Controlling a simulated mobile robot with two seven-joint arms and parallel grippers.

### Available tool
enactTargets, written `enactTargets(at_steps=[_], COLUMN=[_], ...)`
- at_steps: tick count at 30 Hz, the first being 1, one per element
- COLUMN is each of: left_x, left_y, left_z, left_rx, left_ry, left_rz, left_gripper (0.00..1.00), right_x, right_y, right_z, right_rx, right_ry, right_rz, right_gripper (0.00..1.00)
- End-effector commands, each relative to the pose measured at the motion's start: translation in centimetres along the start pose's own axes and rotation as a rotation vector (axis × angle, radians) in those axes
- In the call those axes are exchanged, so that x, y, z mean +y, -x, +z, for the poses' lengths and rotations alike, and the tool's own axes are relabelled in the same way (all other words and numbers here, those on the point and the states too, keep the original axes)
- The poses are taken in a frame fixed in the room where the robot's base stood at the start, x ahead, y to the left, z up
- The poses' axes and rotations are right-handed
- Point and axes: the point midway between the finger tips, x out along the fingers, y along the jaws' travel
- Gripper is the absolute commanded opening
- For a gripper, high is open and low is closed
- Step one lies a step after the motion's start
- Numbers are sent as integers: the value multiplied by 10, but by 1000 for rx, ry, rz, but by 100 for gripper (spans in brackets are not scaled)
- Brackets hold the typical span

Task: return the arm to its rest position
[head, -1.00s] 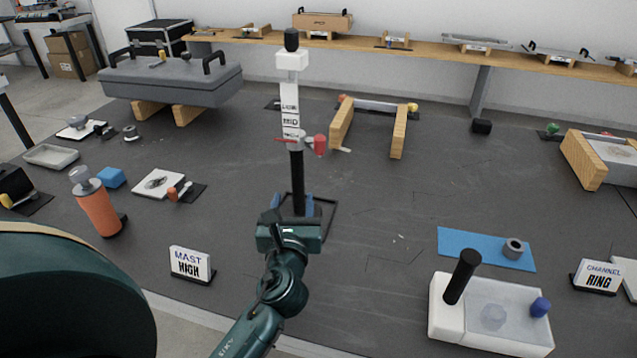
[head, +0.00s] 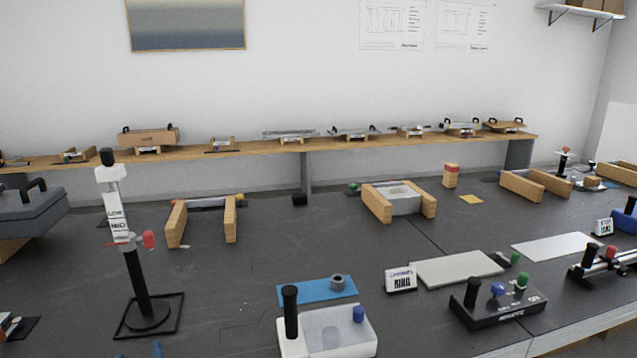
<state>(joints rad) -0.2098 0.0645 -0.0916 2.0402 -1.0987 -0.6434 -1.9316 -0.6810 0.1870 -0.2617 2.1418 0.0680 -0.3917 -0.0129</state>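Small blue slivers, which look like fingertips of my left gripper (head: 158,349), show at the bottom edge, below the mast's base. The rest of that gripper and its arm is out of frame, so its opening cannot be judged. My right gripper is not in view. The mast stand (head: 136,270) stands upright at the left with a black top knob, white label plates and a red knob on its side. The slivers are in front of its square base frame and appear apart from it.
A white box with a black handle (head: 292,345) stands at the front middle, before a blue mat (head: 300,293). Wooden rail blocks (head: 230,218) stand behind. A black multi-knob device (head: 500,308) is at the right. The dark table is clear between the mast and the blue mat.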

Motion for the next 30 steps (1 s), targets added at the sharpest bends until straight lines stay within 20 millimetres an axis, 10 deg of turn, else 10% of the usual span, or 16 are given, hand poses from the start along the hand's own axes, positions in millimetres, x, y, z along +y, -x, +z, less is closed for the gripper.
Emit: enactTargets(at_steps=[9, 18, 30], left_x=[-25, -43, -48], left_y=[74, 174, 213], left_z=[-82, -130, -140], left_rx=[460, 875, 955], left_ry=[1062, 2136, 2526], left_rz=[-17, 469, 812], left_gripper=[48, 48, 48], right_x=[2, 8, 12], right_y=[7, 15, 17], right_z=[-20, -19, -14], right_rx=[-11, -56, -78], right_ry=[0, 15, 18], right_rz=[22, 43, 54], right_gripper=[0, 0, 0])
